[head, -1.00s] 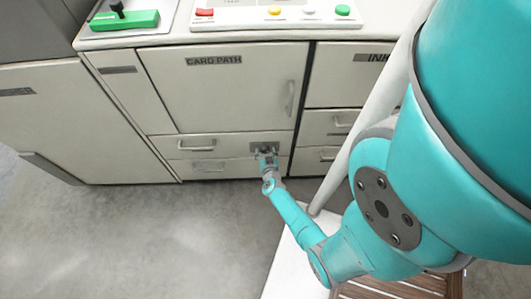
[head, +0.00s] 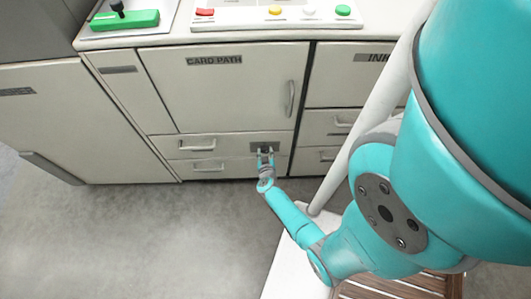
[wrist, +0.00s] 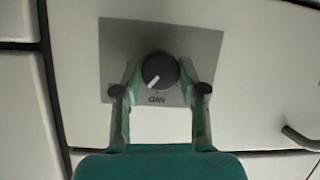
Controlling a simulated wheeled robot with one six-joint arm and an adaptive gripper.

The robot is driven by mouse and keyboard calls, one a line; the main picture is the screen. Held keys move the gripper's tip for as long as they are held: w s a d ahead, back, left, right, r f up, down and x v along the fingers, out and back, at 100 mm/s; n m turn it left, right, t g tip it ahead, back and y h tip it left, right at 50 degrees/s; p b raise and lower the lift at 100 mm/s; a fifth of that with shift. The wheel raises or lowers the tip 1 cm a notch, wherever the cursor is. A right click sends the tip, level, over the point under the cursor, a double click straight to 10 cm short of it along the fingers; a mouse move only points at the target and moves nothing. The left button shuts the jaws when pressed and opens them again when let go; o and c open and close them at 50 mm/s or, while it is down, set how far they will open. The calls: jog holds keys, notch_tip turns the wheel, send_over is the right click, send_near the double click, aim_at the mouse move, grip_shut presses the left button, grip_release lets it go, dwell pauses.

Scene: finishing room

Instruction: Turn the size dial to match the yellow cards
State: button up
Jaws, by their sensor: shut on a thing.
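The size dial (wrist: 158,70) is a dark round knob on a grey plate (wrist: 118,40), which also shows on a drawer front in the head view (head: 283,147). Its white pointer line slants to the lower left in the wrist view. An upside-down label reading "MID" is printed just below it; other marks are hidden or unreadable. My gripper (wrist: 159,72) has one finger on each side of the dial and is shut on it. It also shows at the plate in the head view (head: 265,153). No yellow cards are visible.
The cabinet door (head: 220,90) labelled "CARD PATH" is above the drawers. A drawer handle (head: 197,147) lies left of the plate. The counter holds red, yellow, white and green buttons and a green block (head: 125,19) with a black knob. The grey floor (head: 150,235) in front is clear.

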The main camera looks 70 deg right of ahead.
jog(key=n, duration=0.1)
jog(key=n+g, duration=0.1)
jog(key=shift+w+n+g+h, duration=0.25)
jog(key=shift+n+g+h, duration=0.05)
jog(key=shift+n+h, duration=0.1)
jog(key=shift+a+n+g+h, duration=0.1)
jog(key=shift+n+g+h, duration=0.3)
jog(key=shift+n+g, duration=0.45)
jog(key=shift+n, duration=0.25)
jog(key=shift+w, duration=0.1)
jog(key=o, duration=1.1)
jog(key=shift+o, duration=0.2)
jog(key=v, duration=1.2)
